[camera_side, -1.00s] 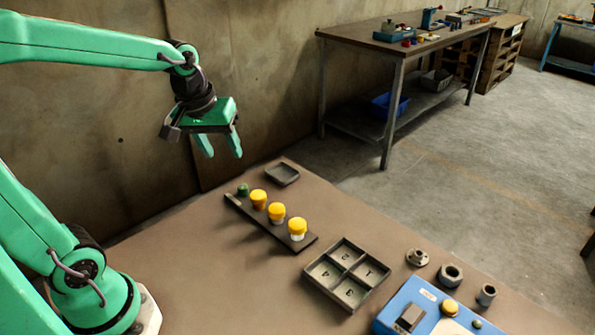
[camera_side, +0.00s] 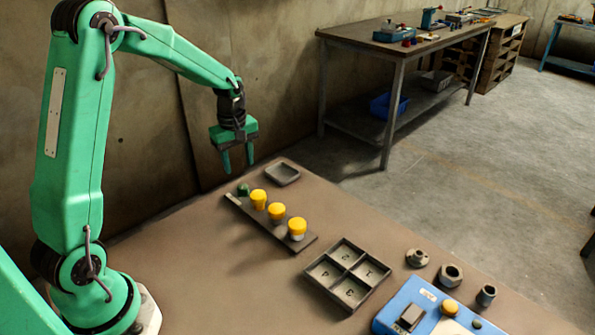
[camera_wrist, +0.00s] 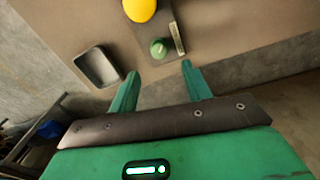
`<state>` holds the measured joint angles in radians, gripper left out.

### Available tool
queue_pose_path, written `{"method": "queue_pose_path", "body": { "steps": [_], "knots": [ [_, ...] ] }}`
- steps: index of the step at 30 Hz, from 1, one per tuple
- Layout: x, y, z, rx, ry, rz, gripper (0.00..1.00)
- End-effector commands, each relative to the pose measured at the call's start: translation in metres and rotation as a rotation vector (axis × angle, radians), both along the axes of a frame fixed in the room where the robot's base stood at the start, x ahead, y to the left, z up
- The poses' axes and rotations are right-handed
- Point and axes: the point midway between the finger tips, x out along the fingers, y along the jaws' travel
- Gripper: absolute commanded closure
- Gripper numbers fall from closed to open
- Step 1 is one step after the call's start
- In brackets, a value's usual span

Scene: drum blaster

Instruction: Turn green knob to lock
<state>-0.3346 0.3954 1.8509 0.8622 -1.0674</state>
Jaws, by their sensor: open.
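The green knob (camera_side: 243,189) stands at the far left end of a dark strip (camera_side: 270,228) on the table, beside a row of yellow-capped pieces (camera_side: 276,211). My gripper (camera_side: 238,168) is open and empty, pointing down, above the table near the knob and apart from it. In the wrist view the green knob (camera_wrist: 158,47) lies just beyond the gap between my two fingertips (camera_wrist: 160,75), with a small pale label plate (camera_wrist: 178,39) to its right. One yellow cap (camera_wrist: 140,8) is cut off by the top edge.
A small grey tray (camera_side: 283,174) sits near the knob at the table's back edge. A divided tray (camera_side: 347,273), several metal parts (camera_side: 451,275) and a blue box (camera_side: 428,315) are towards the right. The brown table's left front is clear.

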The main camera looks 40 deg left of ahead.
Motion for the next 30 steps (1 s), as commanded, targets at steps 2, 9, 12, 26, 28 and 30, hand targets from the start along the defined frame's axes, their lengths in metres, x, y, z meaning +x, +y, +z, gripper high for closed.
{"method": "queue_pose_path", "body": {
  "steps": [2,9,12,26,28,30],
  "knots": [
    [0.001,0.002,-0.003,-0.002,0.004,0.011,0.51],
    [0.001,0.002,-0.005,-0.002,0.004,0.013,0.51],
    [0.001,0.001,-0.009,-0.002,0.004,0.012,0.51],
    [0.002,0.001,-0.060,-0.002,0.006,0.011,0.51],
    [0.003,0.001,-0.067,-0.002,0.005,0.011,0.51],
    [0.003,0.001,-0.073,-0.002,0.005,0.011,0.51]
  ]
}}
